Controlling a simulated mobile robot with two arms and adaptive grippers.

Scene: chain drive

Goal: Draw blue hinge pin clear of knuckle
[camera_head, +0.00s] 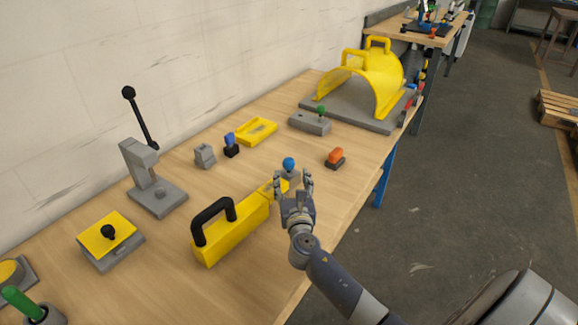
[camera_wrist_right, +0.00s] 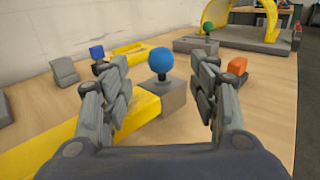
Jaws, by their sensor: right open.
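The blue hinge pin (camera_head: 289,163) has a round blue head on a dark stem and stands upright in a grey knuckle block (camera_head: 291,175). The pin head also shows in the right wrist view (camera_wrist_right: 160,60), above the grey block (camera_wrist_right: 162,98). A yellow bar with a black handle (camera_head: 231,228) runs up to the block. My right gripper (camera_head: 293,182) is open, with its fingers on either side of the pin and apart from its head. Whether the pin sits fully down is hard to tell. My left gripper is not in view.
An orange-topped part (camera_head: 335,157) stands to the right. A green-knobbed grey block (camera_head: 310,122), a yellow tray (camera_head: 256,131) and a blue-topped part (camera_head: 231,144) stand behind. A lever stand (camera_head: 153,180) is at left. Bare tabletop lies between them.

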